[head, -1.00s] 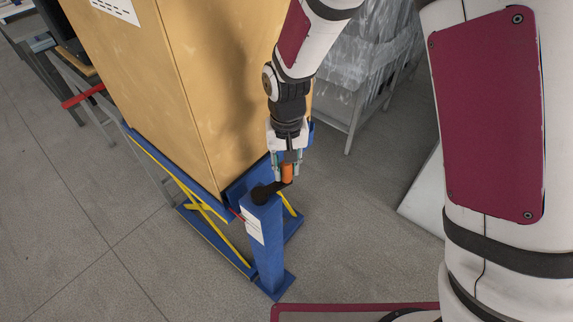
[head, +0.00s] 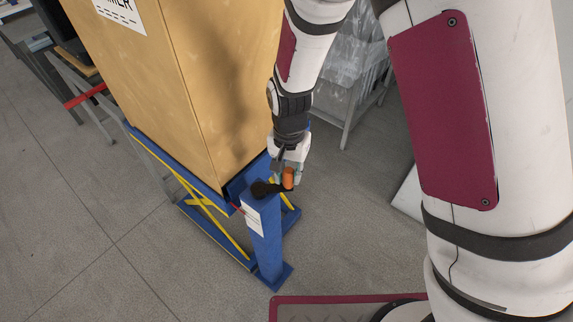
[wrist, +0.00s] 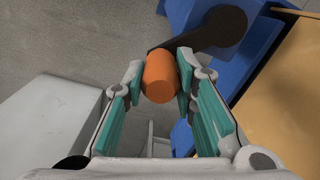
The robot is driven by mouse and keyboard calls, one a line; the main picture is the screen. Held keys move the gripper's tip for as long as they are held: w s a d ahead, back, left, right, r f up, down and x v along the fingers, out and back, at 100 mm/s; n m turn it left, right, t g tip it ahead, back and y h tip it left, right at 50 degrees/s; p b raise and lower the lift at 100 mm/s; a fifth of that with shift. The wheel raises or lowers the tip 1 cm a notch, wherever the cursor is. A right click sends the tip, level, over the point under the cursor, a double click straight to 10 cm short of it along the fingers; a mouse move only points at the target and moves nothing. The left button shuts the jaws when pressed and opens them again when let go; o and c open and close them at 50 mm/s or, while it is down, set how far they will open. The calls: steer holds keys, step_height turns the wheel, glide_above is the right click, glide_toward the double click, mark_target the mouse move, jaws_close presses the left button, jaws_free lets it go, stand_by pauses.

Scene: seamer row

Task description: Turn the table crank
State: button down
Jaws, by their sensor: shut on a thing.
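The table crank has a black arm (head: 268,188) and an upright orange handle (head: 288,178). It sits on top of a blue post (head: 266,232) beside the blue and yellow lift table (head: 205,203). My gripper (wrist: 164,80) is shut on the orange handle, with a teal-padded finger on each side of it in the wrist view. In the head view the gripper comes from behind the handle, and its fingers are partly hidden. In the wrist view the black crank arm (wrist: 187,40) runs up and right from the handle to its hub on the blue post.
A large tan box (head: 165,90) stands on the lift table, close to the crank's left. A rack with clear-wrapped goods (head: 350,65) stands behind my arm. A grey-white block (wrist: 58,120) is at the left in the wrist view. Bare floor (head: 110,230) lies left and in front.

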steer(key=s+m+p, duration=0.1)
steer(key=m+p, duration=0.1)
steer(key=s+m+p, duration=0.2)
steer(key=shift+s+a+r+m, duration=0.1)
steer(key=shift+s+r+m, duration=0.1)
steer(key=shift+s+m, duration=0.1)
steer(key=s+a+m+p, duration=0.5)
steer(key=a+m+p, duration=0.1)
steer(key=m, duration=0.6)
steer(key=shift+f+m+p, duration=0.15)
steer(key=shift+m+p, duration=0.15)
steer(key=shift+p, duration=0.35)
steer(key=shift+a, duration=0.1)
steer(key=c, duration=1.3)
jaws_free()
step_height(320, 180, up, 12)
